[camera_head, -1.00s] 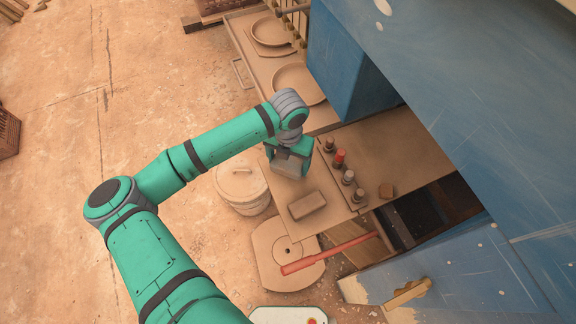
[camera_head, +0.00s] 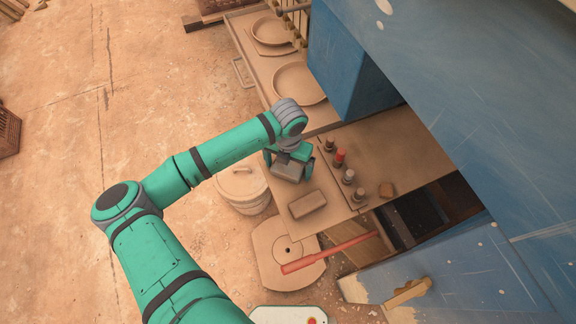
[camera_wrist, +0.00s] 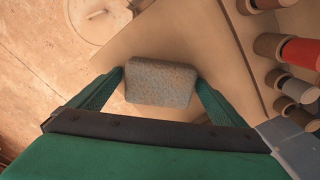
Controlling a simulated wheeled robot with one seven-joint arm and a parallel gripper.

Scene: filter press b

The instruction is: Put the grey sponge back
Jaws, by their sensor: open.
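The grey sponge (camera_wrist: 160,82) is a speckled rounded block in the middle of the wrist view. It lies between my gripper's (camera_wrist: 162,90) two green fingers, with its ends very close to both fingertips. The jaws are open; I cannot tell whether either finger touches the sponge. In the head view my gripper (camera_head: 292,166) is over the tan bench top (camera_head: 330,190), and the grey sponge (camera_head: 287,172) shows partly beneath it. Whether the sponge rests on the bench is unclear.
A brown block (camera_head: 307,204) lies on the bench just below my gripper in the head view. A row of small bottles, one red (camera_head: 339,158), stands to the right. A lidded bucket (camera_head: 240,182) is left, below the bench. A blue machine housing (camera_head: 345,75) rises behind.

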